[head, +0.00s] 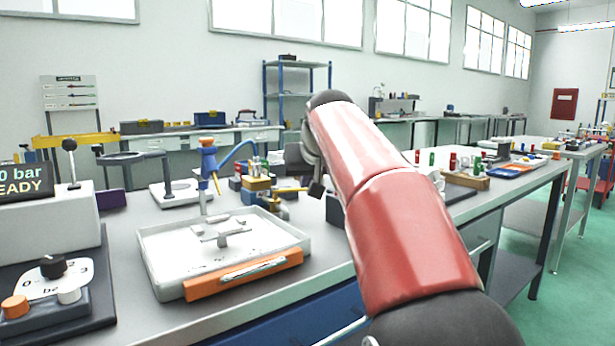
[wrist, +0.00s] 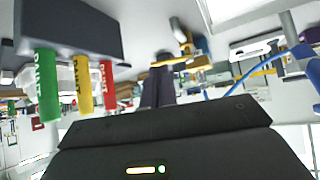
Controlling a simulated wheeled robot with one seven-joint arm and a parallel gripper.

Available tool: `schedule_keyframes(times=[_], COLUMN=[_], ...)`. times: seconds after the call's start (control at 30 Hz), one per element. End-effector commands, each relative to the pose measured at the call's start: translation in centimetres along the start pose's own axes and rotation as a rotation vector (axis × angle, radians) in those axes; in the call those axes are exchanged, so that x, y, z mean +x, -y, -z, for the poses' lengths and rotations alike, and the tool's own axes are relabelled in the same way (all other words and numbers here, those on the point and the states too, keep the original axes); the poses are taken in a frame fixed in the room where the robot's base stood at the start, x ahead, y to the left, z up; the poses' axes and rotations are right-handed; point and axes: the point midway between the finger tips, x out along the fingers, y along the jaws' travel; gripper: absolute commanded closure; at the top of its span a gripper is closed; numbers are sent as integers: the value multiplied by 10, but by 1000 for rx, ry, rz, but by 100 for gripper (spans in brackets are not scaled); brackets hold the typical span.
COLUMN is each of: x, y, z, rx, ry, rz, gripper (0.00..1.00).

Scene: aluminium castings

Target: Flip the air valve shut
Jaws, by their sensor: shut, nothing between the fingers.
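The air valve appears to be the small brass and yellow fitting (head: 258,187) behind the white tray, near the blue hose. Its lever position is too small to tell. In the wrist view, brass and yellow parts (wrist: 184,60) show just beyond the fingertips; I cannot tell whether they touch. My gripper (wrist: 163,58) has its dark fingers shut together with nothing between them. In the head view my red arm hides much of the area right of the fitting, and a small dark shape there may be my gripper.
A white tray (head: 155,245) with a grey casting (head: 222,232) stands in front of the fitting. A blue hose (head: 235,153) arches behind. In the wrist view a dark box (wrist: 75,30) with green, yellow and red cylinders is close at upper left. A control box (head: 50,225) stands left.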

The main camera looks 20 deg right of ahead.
Motion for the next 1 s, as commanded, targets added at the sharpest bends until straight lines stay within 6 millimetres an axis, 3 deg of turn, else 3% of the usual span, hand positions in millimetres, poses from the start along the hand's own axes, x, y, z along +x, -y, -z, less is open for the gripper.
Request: schedule_keyframes(times=[0.2, 0.4, 0.6, 1.0], x=[50, 76, 88, 90], y=[0, 0, 0, 0], z=[-1, 16, 26, 26], rx=[0, -1, -2, -1], ry=[4, 1, 0, -1], rz=[-1, -1, -1, -1], gripper=[100, 100, 100, 100])
